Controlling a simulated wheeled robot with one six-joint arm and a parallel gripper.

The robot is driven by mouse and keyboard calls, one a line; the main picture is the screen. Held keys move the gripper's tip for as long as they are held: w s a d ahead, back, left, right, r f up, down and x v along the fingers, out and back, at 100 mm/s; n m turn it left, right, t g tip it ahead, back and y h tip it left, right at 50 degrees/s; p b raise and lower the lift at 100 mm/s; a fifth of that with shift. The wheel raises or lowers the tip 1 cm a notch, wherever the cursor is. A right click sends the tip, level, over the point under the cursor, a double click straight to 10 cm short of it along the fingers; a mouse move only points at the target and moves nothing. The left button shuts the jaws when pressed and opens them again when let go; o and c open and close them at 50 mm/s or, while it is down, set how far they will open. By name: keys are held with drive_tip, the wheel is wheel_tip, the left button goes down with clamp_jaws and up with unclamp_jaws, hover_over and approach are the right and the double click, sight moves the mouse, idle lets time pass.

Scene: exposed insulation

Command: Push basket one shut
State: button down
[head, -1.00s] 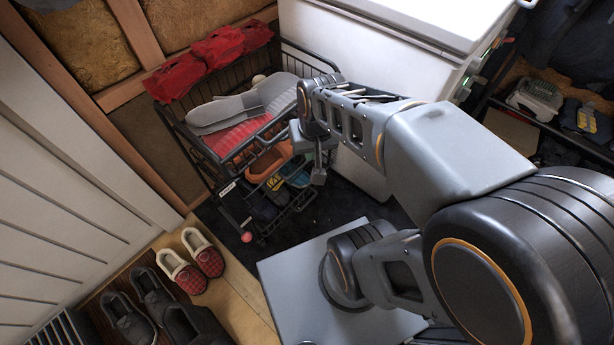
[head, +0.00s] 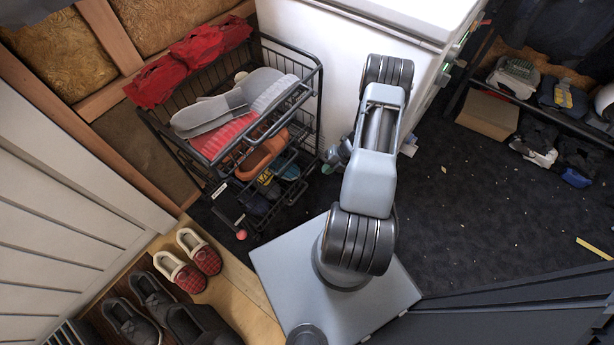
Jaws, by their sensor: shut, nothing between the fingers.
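A black wire rack (head: 316,112) with stacked baskets stands against the wall at upper left. Its top basket (head: 163,150) holds grey knitted items (head: 222,112) and a red striped cloth (head: 222,136). Lower baskets hold an orange item (head: 263,153) and blue and yellow things; their front edges are partly hidden, and I cannot tell which basket is number one or how far each is out. My gripper (head: 333,157) is shut and empty, partly hidden behind my arm. It is just right of the rack's lower baskets; contact is not clear.
A white chest (head: 345,65) stands behind my arm, right of the rack. Red cloth (head: 190,62) hangs over the rack's back edge. Checked slippers (head: 200,257) and dark shoes (head: 150,305) lie at lower left. Dark floor (head: 460,210) at right is mostly open, with a cardboard box (head: 488,115) beyond.

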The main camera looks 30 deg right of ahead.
wheel_tip(320, 180, down, 4)
drive_tip(key=d+m+t, duration=0.1)
drive_tip(key=m, duration=0.6)
drive_tip(key=m+b, duration=0.1)
drive_tip(key=b, duration=0.3)
approach(300, 181)
wheel_tip(300, 181, down, 4)
drive_tip(key=s+a, duration=0.1)
drive_tip(key=s, duration=0.2)
drive_tip(key=shift+w+a+f+b, duration=0.15)
drive_tip(key=shift+w+a, duration=0.2)
drive_tip(key=shift+w, duration=0.35)
drive_tip(key=shift+w+a+r+b, duration=0.15)
drive_tip(key=shift+w+a, duration=0.2)
drive_tip(key=shift+w, duration=0.4)
drive_tip(key=shift+w+a+f+b, duration=0.15)
drive_tip(key=shift+w+a, duration=0.25)
drive_tip(key=shift+w, duration=0.3)
